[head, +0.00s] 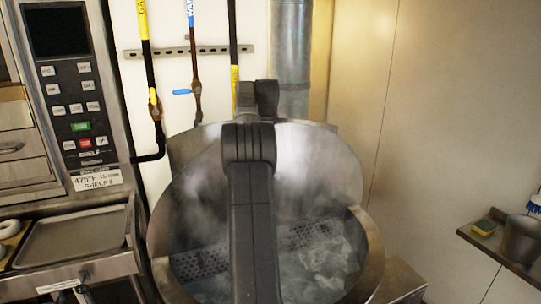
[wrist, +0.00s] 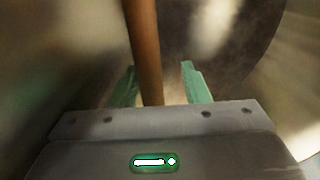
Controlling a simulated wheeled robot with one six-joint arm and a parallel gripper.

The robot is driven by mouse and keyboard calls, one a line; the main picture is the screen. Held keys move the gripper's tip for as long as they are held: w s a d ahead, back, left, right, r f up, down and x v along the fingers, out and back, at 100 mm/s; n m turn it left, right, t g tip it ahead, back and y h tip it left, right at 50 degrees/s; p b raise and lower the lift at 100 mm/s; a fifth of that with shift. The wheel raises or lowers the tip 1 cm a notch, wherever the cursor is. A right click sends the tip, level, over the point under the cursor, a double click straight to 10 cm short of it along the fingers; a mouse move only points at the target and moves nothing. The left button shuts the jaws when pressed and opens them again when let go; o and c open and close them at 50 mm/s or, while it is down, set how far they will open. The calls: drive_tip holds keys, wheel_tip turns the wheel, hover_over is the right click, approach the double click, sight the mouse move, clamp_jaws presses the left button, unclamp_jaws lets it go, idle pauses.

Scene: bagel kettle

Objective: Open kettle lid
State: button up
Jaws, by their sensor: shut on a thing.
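The kettle (head: 372,252) is a large round steel vessel in the middle of the head view, with bubbling, steaming water inside. Its round metal lid (head: 315,165) stands raised and tilted back behind the opening. My arm crosses in front of both, and my gripper is hidden in that view. In the wrist view my gripper (wrist: 158,84) has green fingers on either side of a brown rod (wrist: 144,45), shut on it. The rod looks like the lid's handle, though its attachment does not show. A curved metal surface lies behind it.
An oven control panel (head: 75,90) and a metal tray (head: 75,238) are at the left. Pipes (head: 193,60) run down the wall behind the kettle. A shelf (head: 500,250) with a sponge (head: 484,228) and a metal container (head: 521,240) is at the right.

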drive_tip(key=shift+o, duration=0.3)
drive_tip(key=shift+w+a+f, duration=0.35)
drive_tip(key=shift+w+f, duration=0.15)
drive_tip(key=shift+f, duration=0.05)
drive_tip(key=o, duration=0.9)
drive_tip(key=shift+f, duration=0.1)
drive_tip(key=shift+w, duration=0.45)
drive_tip(key=shift+d+r, duration=0.1)
drive_tip(key=shift+r, duration=0.15)
drive_tip(key=shift+s, duration=0.15)
